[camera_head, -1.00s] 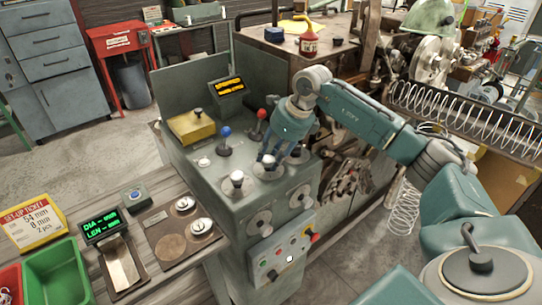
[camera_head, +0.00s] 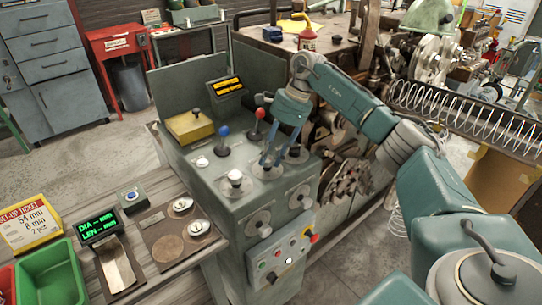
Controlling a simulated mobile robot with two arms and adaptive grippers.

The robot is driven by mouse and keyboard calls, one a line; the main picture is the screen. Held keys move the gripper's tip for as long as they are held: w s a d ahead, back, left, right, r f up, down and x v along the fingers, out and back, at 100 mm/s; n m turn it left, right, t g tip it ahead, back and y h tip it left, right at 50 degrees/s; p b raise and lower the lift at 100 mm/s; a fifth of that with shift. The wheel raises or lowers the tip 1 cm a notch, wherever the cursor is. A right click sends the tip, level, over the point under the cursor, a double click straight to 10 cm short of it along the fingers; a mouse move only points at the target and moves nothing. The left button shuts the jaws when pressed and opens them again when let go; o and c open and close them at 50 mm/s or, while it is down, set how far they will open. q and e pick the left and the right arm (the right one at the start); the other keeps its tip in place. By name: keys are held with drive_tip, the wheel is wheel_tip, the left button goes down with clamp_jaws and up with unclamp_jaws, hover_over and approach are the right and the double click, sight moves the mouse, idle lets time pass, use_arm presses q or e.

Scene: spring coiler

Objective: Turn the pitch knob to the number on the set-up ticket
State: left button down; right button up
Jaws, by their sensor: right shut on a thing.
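The set-up ticket (camera_head: 30,226) stands at the lower left and reads 54 mm, 8 mm and 2 pcs. Several knobs on round pale dials are on the grey console (camera_head: 225,197). I cannot read which is the pitch knob. My left gripper is not in view.
A blue-ball lever (camera_head: 223,135) and a red-ball lever (camera_head: 259,116) stand just behind the gripper. An amber display (camera_head: 227,86) is at the console's back. A green readout (camera_head: 99,227) and green bin (camera_head: 52,271) are on the bench.

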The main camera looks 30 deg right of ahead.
drive_tip(key=shift+w+a+r+n+g, duration=0.1)
drive_tip(key=shift+w+r+n+g, duration=0.1)
drive_tip(key=shift+n, duration=0.55)
drive_tip(key=shift+w+a+r+n+g, duration=0.1)
drive_tip(key=shift+w+r+n+g, duration=0.1)
drive_tip(key=shift+n, duration=0.55)
drive_tip(key=o, duration=0.9)
drive_tip(key=shift+o, duration=1)
drive_tip(key=shift+a+f, duration=0.15)
drive_tip(key=shift+s+d+f, duration=0.1)
drive_tip(key=shift+s+d, duration=0.05)
drive_tip(key=shift+d, duration=0.05)
drive_tip(key=shift+d+r, duration=0.15)
drive_tip(key=shift+r, duration=0.05)
drive_tip(key=v, duration=1.1)
drive_tip(key=shift+r, duration=0.2)
